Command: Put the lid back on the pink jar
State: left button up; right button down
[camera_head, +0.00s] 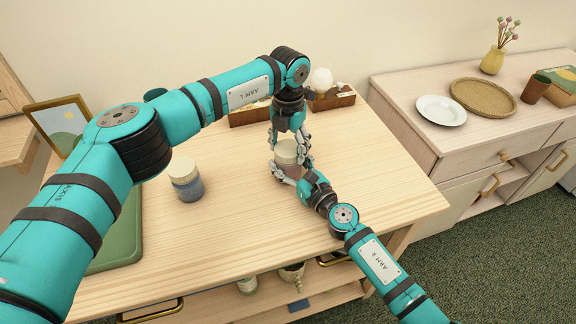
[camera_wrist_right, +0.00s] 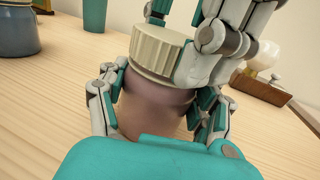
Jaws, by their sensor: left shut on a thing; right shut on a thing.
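The pink jar (camera_wrist_right: 150,105) stands on the wooden table in the grip of my right gripper (camera_wrist_right: 160,112), whose fingers close around its body from both sides. The cream ribbed lid (camera_wrist_right: 160,50) is at the jar's mouth, with no clear gap between them in the right wrist view. My left gripper (camera_head: 290,145) reaches down from above and is shut on the lid; its fingers also show in the right wrist view (camera_wrist_right: 225,40). In the head view the lid (camera_head: 287,148) and the jar are partly hidden by both grippers.
A blue jar (camera_head: 187,185) with a cream lid stands to the left on the table (camera_head: 235,220). A green mat (camera_head: 120,240) lies at the table's left. Wooden boxes (camera_head: 335,101) and a white round bulb (camera_head: 320,80) are behind the grippers. The front middle of the table is clear.

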pick_arm(q)
jog(key=m, duration=1.8)
jog(key=o, duration=1.4)
jog(key=shift+f, duration=0.1)
notch_tip(320, 180, up, 12)
jog(key=shift+d+r, duration=0.1)
